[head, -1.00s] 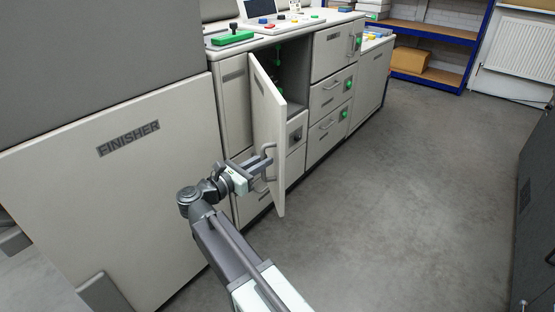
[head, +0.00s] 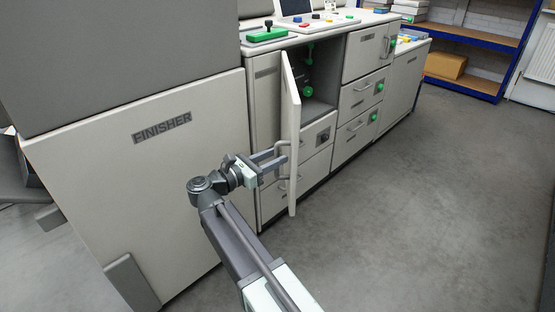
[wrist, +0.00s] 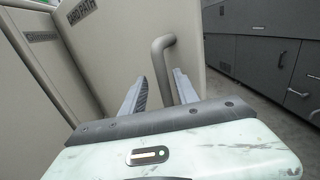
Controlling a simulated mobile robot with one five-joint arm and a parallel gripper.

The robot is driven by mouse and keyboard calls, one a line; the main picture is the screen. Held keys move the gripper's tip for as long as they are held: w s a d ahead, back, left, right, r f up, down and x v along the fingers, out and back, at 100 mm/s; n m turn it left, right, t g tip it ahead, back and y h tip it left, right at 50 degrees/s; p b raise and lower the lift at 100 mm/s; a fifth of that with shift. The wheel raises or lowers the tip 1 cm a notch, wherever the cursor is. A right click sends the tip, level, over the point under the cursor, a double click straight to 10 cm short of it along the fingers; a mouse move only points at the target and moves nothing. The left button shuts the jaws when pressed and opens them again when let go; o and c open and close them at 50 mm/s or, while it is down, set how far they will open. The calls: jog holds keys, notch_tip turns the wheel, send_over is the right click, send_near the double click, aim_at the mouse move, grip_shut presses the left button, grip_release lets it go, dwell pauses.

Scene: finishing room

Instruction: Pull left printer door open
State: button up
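The left printer door (head: 291,140) is a tall cream panel. It stands swung well out from the cabinet, seen nearly edge-on in the head view, with the dark opening behind it showing. Its grey bar handle (head: 284,160) is on the face toward me. My gripper (head: 277,160) is at this handle, its fingers on either side of the bar. In the wrist view the handle (wrist: 164,60) runs down between the two fingertips (wrist: 160,82), and the door face (wrist: 130,45) fills the middle.
The large FINISHER cabinet (head: 140,190) stands close on the left of my arm. Drawers (head: 360,108) and another closed door (head: 370,48) lie to the right. Dark cabinets (wrist: 270,60) show at the right of the wrist view. The grey floor (head: 420,200) is clear.

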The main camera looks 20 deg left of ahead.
jog(key=shift+s, duration=0.15)
jog(key=v, duration=0.7)
jog(key=shift+s, duration=0.35)
jog(key=shift+a, duration=0.15)
